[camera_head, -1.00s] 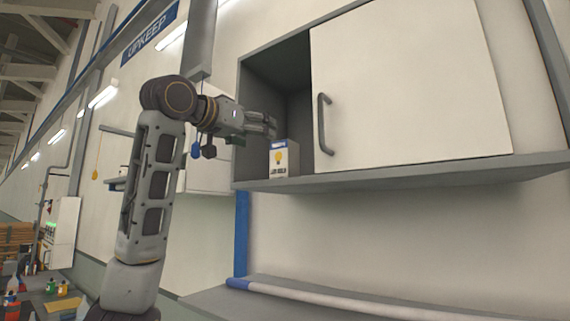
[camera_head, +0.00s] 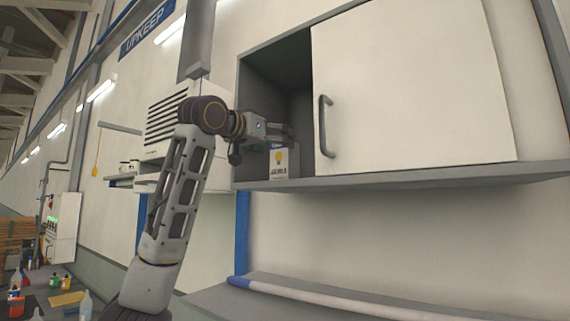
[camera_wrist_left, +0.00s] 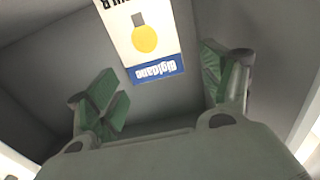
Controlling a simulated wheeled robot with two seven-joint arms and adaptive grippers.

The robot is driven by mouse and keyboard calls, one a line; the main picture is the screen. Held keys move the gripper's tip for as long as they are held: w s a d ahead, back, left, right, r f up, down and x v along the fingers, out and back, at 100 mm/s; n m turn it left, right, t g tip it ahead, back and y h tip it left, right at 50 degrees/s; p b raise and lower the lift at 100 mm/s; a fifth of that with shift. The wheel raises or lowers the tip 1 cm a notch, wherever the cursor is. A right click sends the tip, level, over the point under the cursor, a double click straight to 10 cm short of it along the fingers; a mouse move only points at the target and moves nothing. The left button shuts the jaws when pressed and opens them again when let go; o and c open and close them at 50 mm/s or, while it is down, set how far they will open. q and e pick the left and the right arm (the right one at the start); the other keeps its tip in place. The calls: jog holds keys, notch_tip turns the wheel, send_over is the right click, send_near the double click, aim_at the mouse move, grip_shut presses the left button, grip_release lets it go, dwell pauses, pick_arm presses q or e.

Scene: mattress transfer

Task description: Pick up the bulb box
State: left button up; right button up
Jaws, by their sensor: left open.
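The bulb box (camera_head: 279,164) is a white carton with a yellow bulb picture. It stands upright near the front of the open left part of the wall cabinet. In the left wrist view the bulb box (camera_wrist_left: 148,42) shows its bulb face and a blue label band, upside down, between and beyond the fingers. My left gripper (camera_head: 288,133) is at the cabinet opening, by the top of the box and overlapping it in the head view. In the left wrist view the left gripper (camera_wrist_left: 160,86) has its green-padded fingers spread, with nothing clamped between them. My right gripper is out of view.
A white cabinet door (camera_head: 415,85) with a dark handle (camera_head: 325,127) stands right of the opening. The grey cabinet shelf (camera_head: 400,176) runs under both. A counter with a long white roll (camera_head: 330,297) lies below. Bottles stand on a surface at the lower left.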

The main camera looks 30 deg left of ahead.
pick_arm(q)
jog(key=shift+w+d+f+p, duration=0.15)
jog(key=shift+w+p, duration=0.25)
jog(key=shift+w, duration=0.45)
jog(key=shift+w+d+f+p, duration=0.2)
jog(key=shift+w+p, duration=0.2)
jog(key=shift+w, duration=0.45)
jog(key=shift+w+d+f+p, duration=0.15)
jog(key=shift+w+p, duration=0.25)
jog(key=shift+w, duration=0.45)
jog(key=shift+c, duration=0.6)
jog(key=c, duration=1)
